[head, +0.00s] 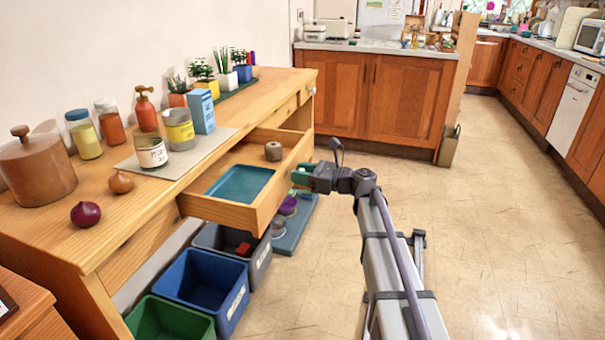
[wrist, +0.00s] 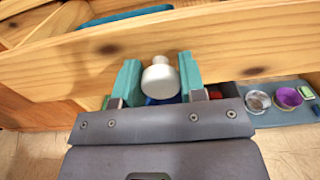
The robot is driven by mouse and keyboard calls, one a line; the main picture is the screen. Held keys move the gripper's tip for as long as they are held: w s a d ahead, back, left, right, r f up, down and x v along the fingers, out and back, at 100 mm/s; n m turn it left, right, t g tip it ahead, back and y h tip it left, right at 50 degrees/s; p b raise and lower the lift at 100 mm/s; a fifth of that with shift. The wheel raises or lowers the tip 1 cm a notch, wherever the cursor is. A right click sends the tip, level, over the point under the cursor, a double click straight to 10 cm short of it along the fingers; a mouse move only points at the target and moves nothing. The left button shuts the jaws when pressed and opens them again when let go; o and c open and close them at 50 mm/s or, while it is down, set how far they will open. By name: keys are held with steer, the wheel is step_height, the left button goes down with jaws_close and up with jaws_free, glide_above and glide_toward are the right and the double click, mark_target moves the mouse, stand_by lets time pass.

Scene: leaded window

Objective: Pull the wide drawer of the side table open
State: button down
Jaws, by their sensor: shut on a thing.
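The side table (head: 145,225) is wooden and stands along the left wall. Its wide drawer (head: 225,212) is pulled out well past the table front in the head view. Inside it lie a teal tray (head: 240,183) and a small round brownish thing (head: 273,151). The drawer's wooden front also shows in the wrist view (wrist: 60,75). My gripper (head: 300,175) is at the drawer front. In the wrist view its teal fingers (wrist: 160,80) are on either side of a pale round knob (wrist: 160,77) and shut on it. The knob is hidden in the head view.
Jars, a canister, onions and potted plants stand on the tabletop. Blue (head: 205,285), green (head: 170,320) and grey bins sit on the floor below the drawer. A blue-grey tray (head: 295,228) with small bowls lies beside them. The floor to the right is clear.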

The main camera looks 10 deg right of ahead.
steer(key=c, duration=0.7)
jaws_free()
steer(key=v, duration=1)
steer(key=shift+s+d, duration=0.2)
steer(key=shift+d, duration=0.15)
